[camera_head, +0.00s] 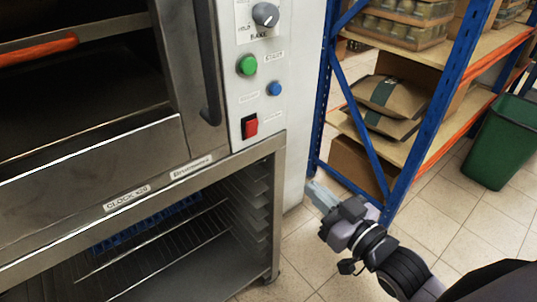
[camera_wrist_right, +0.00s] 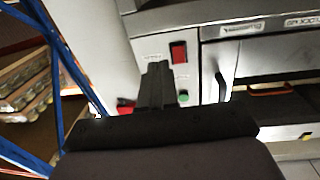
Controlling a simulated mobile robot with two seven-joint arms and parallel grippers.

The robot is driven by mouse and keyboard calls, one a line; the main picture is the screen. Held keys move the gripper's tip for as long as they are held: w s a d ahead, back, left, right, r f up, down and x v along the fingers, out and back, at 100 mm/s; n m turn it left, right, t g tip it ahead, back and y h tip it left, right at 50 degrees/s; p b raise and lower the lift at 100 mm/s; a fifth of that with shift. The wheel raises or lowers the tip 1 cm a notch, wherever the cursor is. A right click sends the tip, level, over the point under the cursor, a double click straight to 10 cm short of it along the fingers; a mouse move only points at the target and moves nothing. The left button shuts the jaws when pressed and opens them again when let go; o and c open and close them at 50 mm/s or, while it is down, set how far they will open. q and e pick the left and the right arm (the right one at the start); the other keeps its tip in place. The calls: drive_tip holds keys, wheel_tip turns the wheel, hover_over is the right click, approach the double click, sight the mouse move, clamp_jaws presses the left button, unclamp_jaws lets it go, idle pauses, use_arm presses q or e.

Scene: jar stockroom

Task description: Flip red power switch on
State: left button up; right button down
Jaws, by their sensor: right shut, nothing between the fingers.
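The red power switch (camera_head: 250,126) is a small rocker in a dark frame, low on the oven's pale control panel (camera_head: 240,92). I cannot tell which way it is set. My right gripper (camera_head: 319,193) is shut and empty, to the right of the switch and lower in the picture, apart from the panel. In the right wrist view, which shows the oven upside down, the red switch (camera_wrist_right: 179,52) lies just beyond the shut fingers (camera_wrist_right: 157,72). My left gripper is not in view.
Above the switch are a green button (camera_head: 247,66), a blue button (camera_head: 274,88) and a knob (camera_head: 265,15). The oven door handle (camera_head: 207,65) stands out to the left. A blue-framed shelf (camera_head: 440,85) and a green bin (camera_head: 497,140) stand right.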

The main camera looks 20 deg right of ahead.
drive_tip(key=r, duration=0.1)
drive_tip(key=r+t+y+b, duration=0.1)
drive_tip(key=r, duration=0.1)
drive_tip(key=r+n+y+b, duration=0.1)
drive_tip(key=shift+w+a+r+t, duration=0.15)
drive_tip(key=shift+a+r+t, duration=0.1)
drive_tip(key=shift+a+t, duration=0.1)
drive_tip(key=shift+w, duration=0.15)
approach(259, 121)
drive_tip(key=x, duration=0.5)
drive_tip(key=shift+w+a+r, duration=0.1)
drive_tip(key=shift+w, duration=0.05)
drive_tip(key=shift+w+a+r, duration=0.1)
drive_tip(key=shift+w+a, duration=0.15)
drive_tip(key=shift+w, duration=0.4)
